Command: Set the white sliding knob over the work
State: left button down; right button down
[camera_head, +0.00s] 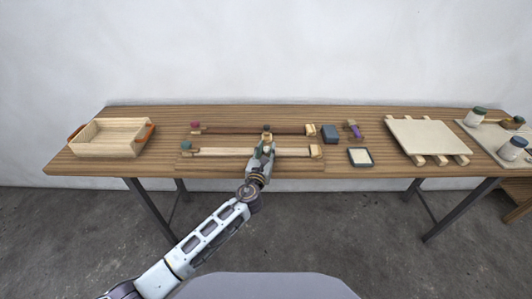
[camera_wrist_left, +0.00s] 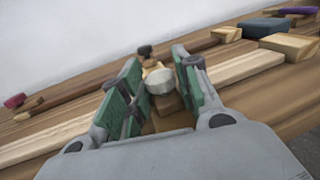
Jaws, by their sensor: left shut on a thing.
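The white sliding knob (camera_wrist_left: 160,80) sits on a small wooden slider (camera_wrist_left: 166,104) in the left wrist view. In the head view the gripper hides most of the knob. A green knob (camera_head: 186,145) is at the rail's left end and a wooden block (camera_head: 315,151) at its right end. My right gripper is out of view.
Behind runs a dark rail (camera_head: 230,130) with a purple knob (camera_head: 195,125) and a dark-knobbed slider (camera_head: 267,128). To the right are a blue-grey block (camera_head: 329,133), a dark-framed pad (camera_head: 360,157) and a pale board (camera_head: 425,135). A wooden tray (camera_head: 110,148) stands left.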

pick_arm(q)
jog(key=shift+d, duration=0.2)
jog(key=c, duration=1.4)
grip_release()
jog(key=shift+o, duration=1.1)
jog(key=shift+s+a, duration=0.1)
jog(key=v, duration=1.2)
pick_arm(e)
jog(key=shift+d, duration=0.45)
